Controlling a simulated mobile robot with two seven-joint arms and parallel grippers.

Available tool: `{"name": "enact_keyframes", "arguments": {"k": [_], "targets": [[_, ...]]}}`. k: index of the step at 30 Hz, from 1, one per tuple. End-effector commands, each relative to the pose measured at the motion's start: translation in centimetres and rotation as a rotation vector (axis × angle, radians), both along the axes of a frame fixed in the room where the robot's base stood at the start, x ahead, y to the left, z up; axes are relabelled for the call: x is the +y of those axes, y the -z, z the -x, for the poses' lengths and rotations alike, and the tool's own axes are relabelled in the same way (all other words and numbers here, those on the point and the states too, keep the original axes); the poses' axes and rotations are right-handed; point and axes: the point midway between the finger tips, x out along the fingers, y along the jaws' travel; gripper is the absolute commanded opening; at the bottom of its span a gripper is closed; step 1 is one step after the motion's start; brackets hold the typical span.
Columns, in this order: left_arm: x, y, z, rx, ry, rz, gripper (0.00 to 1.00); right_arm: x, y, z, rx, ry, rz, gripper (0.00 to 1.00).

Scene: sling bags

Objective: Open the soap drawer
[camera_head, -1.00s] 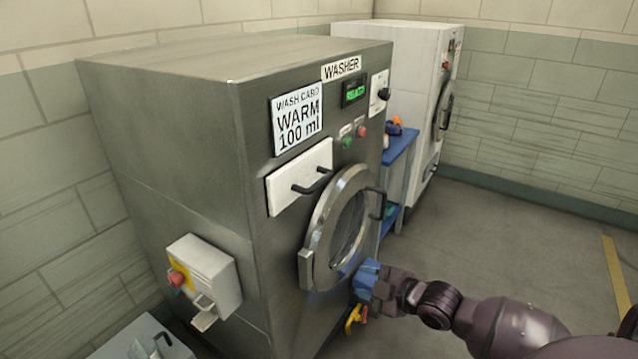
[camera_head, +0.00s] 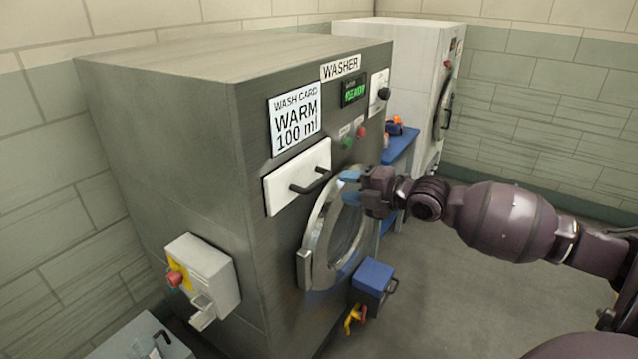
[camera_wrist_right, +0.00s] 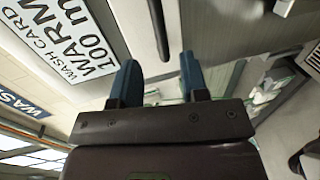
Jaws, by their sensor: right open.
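The soap drawer (camera_head: 297,177) is a white front panel on the washer, below the wash card, and looks shut. Its black bar handle (camera_head: 311,182) shows at the panel's lower right. My right gripper (camera_head: 348,187) is open and empty, a little to the right of the handle and in front of the round door. In the right wrist view the two blue fingers (camera_wrist_right: 158,80) stand apart, and the dark handle (camera_wrist_right: 158,28) lies beyond them, roughly in line with the gap. My left gripper is not in view.
The washer (camera_head: 190,120) has a round glass door (camera_head: 335,235) below the drawer. A blue box (camera_head: 372,277) is at its lower right front. A control box (camera_head: 203,275) is on its left side. A blue shelf (camera_head: 400,150) and a white machine (camera_head: 410,70) stand behind.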

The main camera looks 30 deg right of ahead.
Motion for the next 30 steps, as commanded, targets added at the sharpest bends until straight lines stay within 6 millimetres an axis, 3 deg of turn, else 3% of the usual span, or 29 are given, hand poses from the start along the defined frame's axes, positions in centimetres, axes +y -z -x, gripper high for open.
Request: {"name": "enact_keyframes", "arguments": {"k": [16,30], "targets": [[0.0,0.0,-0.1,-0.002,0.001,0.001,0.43,2.6,1.4,-6.3,0.001,0.002,-0.004,0.41],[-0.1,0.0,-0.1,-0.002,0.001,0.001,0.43,3.0,1.7,-7.3,0.002,0.001,-0.001,0.41]]}}
